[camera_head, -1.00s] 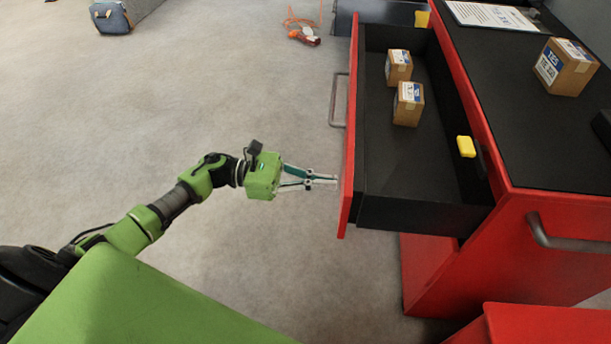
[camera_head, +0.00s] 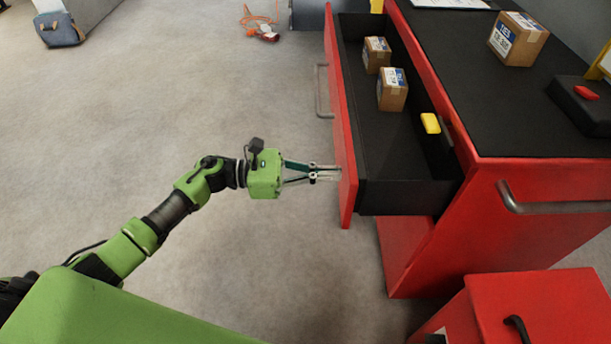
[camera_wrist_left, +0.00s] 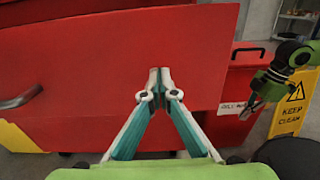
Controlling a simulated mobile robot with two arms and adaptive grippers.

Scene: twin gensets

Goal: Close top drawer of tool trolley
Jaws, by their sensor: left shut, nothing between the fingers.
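The red tool trolley (camera_head: 425,240) stands at the right in the head view. Its top drawer (camera_head: 400,150) is pulled out to the left, with a black inside and a red front (camera_head: 343,140). A grey handle (camera_head: 322,92) is on that front. My left gripper (camera_head: 335,172) is shut and empty, its fingertips at the near end of the drawer front; I cannot tell if they touch. In the left wrist view the shut fingertips (camera_wrist_left: 160,82) point at the red drawer front (camera_wrist_left: 90,70). In that view, another gripper (camera_wrist_left: 248,112), seemingly my right, hangs at the right, its jaws unclear.
Two cartons (camera_head: 392,90) and a yellow item (camera_head: 430,123) are in the drawer. Another carton (camera_head: 517,40) stands on the trolley top. A red bin (camera_head: 535,305) is at the lower right. A yellow caution sign (camera_wrist_left: 293,105) stands behind.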

